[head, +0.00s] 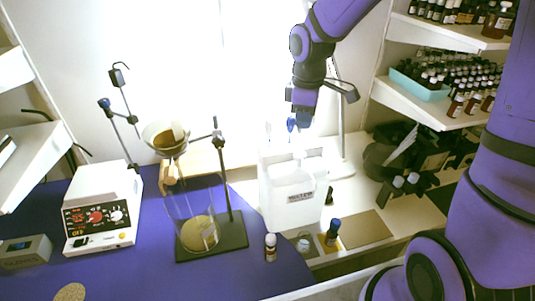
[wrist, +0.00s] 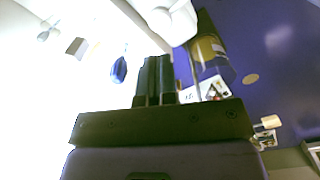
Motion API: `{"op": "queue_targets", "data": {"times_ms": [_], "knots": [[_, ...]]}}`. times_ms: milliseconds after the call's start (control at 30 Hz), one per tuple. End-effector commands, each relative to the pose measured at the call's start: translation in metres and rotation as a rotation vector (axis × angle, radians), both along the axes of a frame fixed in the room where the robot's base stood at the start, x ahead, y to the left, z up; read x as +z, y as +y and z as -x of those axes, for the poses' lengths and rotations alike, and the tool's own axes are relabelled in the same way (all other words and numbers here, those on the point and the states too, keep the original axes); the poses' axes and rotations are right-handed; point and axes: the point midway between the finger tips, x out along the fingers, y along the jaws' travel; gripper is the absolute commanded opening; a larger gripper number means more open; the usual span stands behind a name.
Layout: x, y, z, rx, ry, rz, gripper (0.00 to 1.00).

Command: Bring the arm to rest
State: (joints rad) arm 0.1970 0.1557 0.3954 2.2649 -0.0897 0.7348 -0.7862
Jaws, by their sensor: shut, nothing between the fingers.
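My purple arm (head: 330,30) reaches in from the upper right in the head view and hangs above the white container (head: 292,195). The fingers of my gripper (wrist: 154,62) are together in the wrist view, with nothing held between them. In the head view the fingers are hard to make out against the bright background. A blue-tipped item (head: 290,125) shows just below the wrist, at the container's top. Whether my gripper touches it cannot be told.
A hotplate (head: 100,210) and a stand with funnel and glass cylinder (head: 192,220) are on the blue table at left. Small bottles (head: 270,247) stand near the container's front. Shelves of brown bottles (head: 455,80) and a dark microscope-like device (head: 400,165) are at right.

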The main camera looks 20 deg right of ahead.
Motion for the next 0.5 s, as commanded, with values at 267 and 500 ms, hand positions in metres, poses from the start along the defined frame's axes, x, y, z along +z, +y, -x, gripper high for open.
{"op": "queue_targets", "data": {"times_ms": [267,500], "knots": [[0.021,-0.006,0.011,-0.072,-0.038,0.018,0.0],[0.073,-0.024,0.049,-0.297,-0.143,0.038,0.0]]}}
